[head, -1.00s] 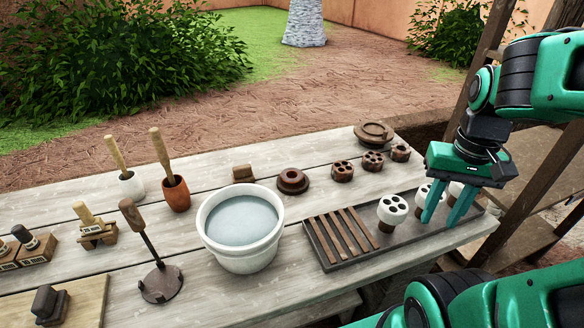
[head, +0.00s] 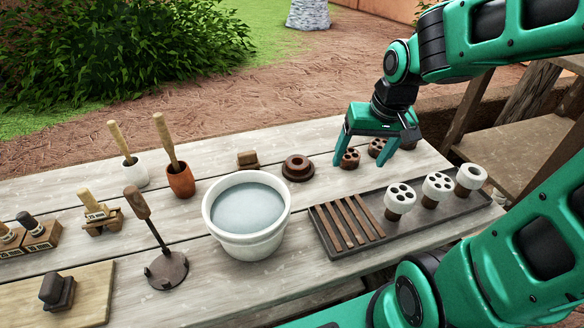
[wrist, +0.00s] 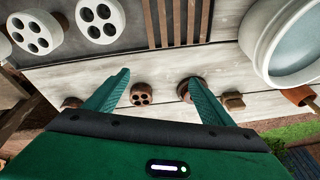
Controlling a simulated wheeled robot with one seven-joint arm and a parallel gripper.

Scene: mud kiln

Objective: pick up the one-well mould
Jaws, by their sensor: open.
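A white, round-topped piece with one well (head: 471,178) stands at the right end of the dark tray (head: 330,254). A small brown mould (head: 409,146) ends the row behind the tray, largely hidden by my gripper; its wells cannot be seen now. I cannot tell which of these two is the one-well mould. My gripper (head: 366,160) is open and empty, pointing down over the brown row. A brown mould with several wells (head: 350,158) shows by its left finger and between the fingers in the wrist view (wrist: 141,94). Another brown mould (head: 377,147) is beside it.
Two white pieces with several wells (head: 400,198) (head: 437,187) and wooden slats share the tray. A brown ring (head: 298,168), wooden block (head: 247,159) and white water bucket (head: 247,215) stand to the left. Bare planks lie between the brown row and the tray.

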